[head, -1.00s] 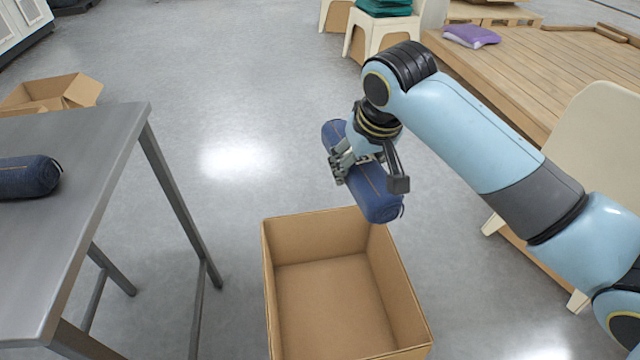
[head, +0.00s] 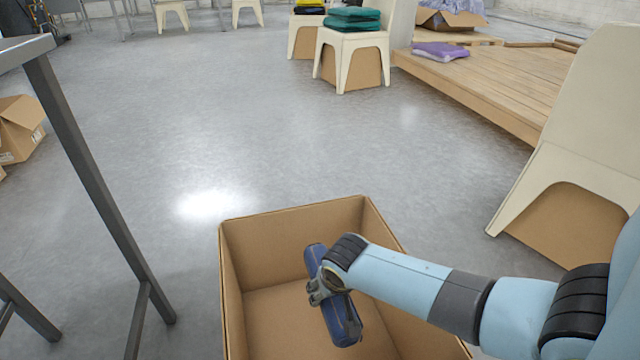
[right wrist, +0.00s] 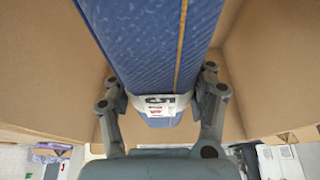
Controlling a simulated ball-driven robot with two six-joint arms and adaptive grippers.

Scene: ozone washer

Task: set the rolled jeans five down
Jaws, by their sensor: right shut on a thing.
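A dark blue roll of jeans (head: 347,325) is held by my right gripper (head: 322,288), whose fingers are shut around its middle. The roll and gripper are over or inside an open cardboard box (head: 262,305); whether the roll touches the box floor cannot be told. In the right wrist view the roll (right wrist: 150,45) lies between the two fingers (right wrist: 160,105), with a white label and an orange seam line showing. Box walls stand on both sides of it. My left gripper does not show.
A grey metal table (head: 70,130) stands at left. A cream chair (head: 590,110) is at right, near my arm. A wooden platform (head: 480,80) with a purple folded cloth (head: 440,50) lies behind. Another cardboard box (head: 18,130) is at far left. The middle floor is clear.

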